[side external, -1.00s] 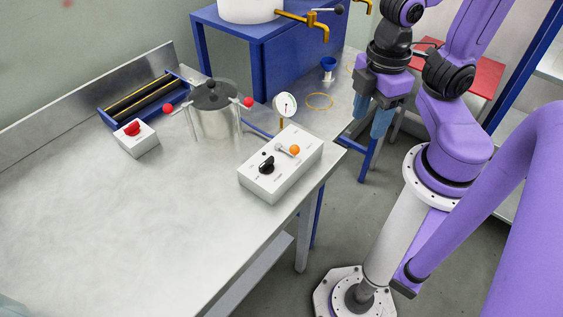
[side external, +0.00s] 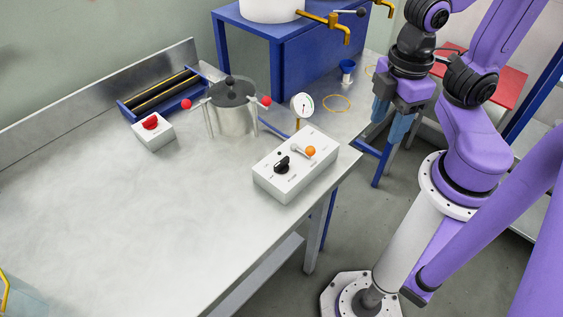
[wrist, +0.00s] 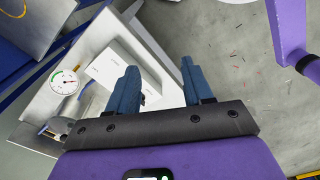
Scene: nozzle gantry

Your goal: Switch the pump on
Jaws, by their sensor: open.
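A white control box (side external: 292,183) sits near the table's right edge in the side view. On its top are a black rotary knob (side external: 282,164) and a lever with an orange ball tip (side external: 310,151); its labels are too small to read, so I cannot tell which one works the pump. My gripper (side external: 391,118) is open and empty, pointing down to the right of the box and apart from it. In the wrist view my gripper (wrist: 158,68) shows both blue fingers, with the white box (wrist: 112,62) partly hidden behind the left finger.
A round gauge (side external: 302,105) stands behind the box. A metal pot (side external: 233,118) with red-knobbed clamps and a white box with a red button (side external: 151,123) are farther left. A blue stand (side external: 305,60) with yellow taps is behind. The front-left tabletop is clear.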

